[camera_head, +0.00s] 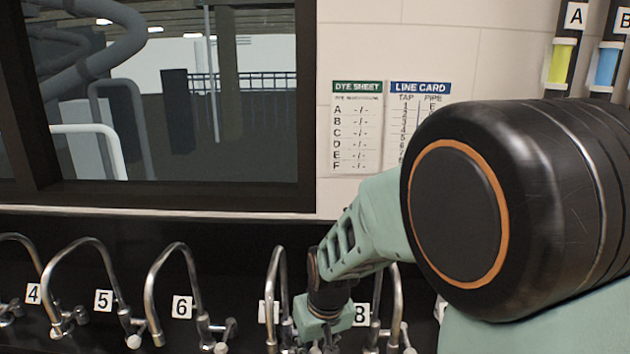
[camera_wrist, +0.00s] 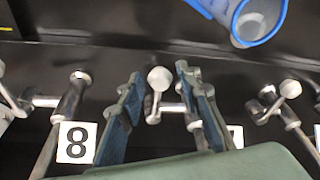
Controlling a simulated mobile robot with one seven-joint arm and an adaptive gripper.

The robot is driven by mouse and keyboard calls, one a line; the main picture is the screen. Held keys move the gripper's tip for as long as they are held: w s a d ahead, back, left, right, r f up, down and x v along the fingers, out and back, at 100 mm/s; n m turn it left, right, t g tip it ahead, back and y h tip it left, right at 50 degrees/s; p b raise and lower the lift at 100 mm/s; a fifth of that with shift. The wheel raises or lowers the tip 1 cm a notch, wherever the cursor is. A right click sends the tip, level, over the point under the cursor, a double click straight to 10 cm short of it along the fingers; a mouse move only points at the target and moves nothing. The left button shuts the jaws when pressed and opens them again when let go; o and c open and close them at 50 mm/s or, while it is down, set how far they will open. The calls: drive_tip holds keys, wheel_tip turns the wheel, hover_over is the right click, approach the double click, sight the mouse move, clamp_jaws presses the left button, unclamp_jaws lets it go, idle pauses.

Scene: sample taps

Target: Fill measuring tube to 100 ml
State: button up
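My gripper (camera_wrist: 158,78) is open, its two fingers on either side of a tap handle with a round white knob (camera_wrist: 159,77). Whether a finger touches the handle I cannot tell. In the head view my gripper (camera_head: 322,345) is low among the taps, left of label 8 (camera_head: 361,314) and partly cut off by the bottom edge. Label 8 (camera_wrist: 76,142) also shows left of the fingers in the wrist view; another label (camera_wrist: 236,136) is mostly hidden behind the right finger. A clear blue-rimmed vessel (camera_wrist: 262,22), perhaps the measuring tube, shows at the top right; its fill level is not readable.
Taps with labels 4 (camera_head: 33,294), 5 (camera_head: 103,300) and 6 (camera_head: 181,306) line the dark back panel. A dye sheet (camera_head: 357,128) and a line card (camera_head: 418,98) hang on the wall. Coloured tubes A (camera_head: 561,65) and B (camera_head: 606,68) are at upper right. Neighbouring taps stand close.

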drive_tip(key=p+v, duration=0.4)
drive_tip(key=v, duration=0.2)
drive_tip(key=shift+r, duration=0.4)
drive_tip(key=shift+s+d, duration=0.1)
